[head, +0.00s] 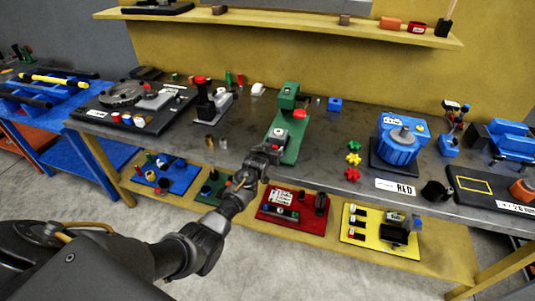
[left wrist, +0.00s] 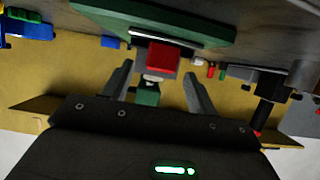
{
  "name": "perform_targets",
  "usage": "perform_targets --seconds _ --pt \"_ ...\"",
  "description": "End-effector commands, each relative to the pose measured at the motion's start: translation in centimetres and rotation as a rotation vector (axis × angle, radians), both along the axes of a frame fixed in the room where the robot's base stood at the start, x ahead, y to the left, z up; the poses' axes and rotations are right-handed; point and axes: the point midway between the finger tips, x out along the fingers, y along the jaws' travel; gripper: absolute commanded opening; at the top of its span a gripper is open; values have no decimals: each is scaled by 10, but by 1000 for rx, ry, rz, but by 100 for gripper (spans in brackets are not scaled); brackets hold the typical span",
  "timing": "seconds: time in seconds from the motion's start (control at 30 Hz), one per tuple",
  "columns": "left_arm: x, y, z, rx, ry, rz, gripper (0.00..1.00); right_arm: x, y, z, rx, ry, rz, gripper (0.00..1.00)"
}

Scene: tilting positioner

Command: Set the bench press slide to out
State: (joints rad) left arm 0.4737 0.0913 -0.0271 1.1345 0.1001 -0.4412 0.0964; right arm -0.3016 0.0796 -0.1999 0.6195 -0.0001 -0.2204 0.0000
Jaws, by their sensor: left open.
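The bench press (head: 287,100) is a green machine with an upright column and a long green base on the table. A pale block (head: 280,134) sits on its base, and a red part (head: 299,115) shows at its side. My left gripper (head: 268,152) is open at the near end of the base. In the left wrist view its two fingers (left wrist: 157,80) stand apart either side of a red block (left wrist: 163,58) and a pale knob (left wrist: 152,80). I cannot tell whether the fingers touch them. The slide's position is unclear. My right gripper is not in view.
A grey press with a red knob (head: 201,84) stands left of the green one. A blue motor-like unit (head: 398,150) and colored star knobs (head: 353,160) are to the right. The lower shelf holds red (head: 268,213) and yellow (head: 352,236) trays.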

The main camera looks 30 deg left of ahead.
Motion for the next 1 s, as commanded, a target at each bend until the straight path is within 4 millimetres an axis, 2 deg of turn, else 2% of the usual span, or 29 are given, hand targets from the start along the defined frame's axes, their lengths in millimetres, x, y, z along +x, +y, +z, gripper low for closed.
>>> perform_targets --seconds 0.4,0.6,0.77,1.0 --pt "-62 -10 23 -1 0 -1 58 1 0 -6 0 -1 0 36" --pt "-85 -13 33 0 1 0 58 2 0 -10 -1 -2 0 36" --pt "-93 -14 38 -1 1 0 58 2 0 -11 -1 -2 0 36" --pt "-94 -14 38 0 2 0 58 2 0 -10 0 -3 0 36"
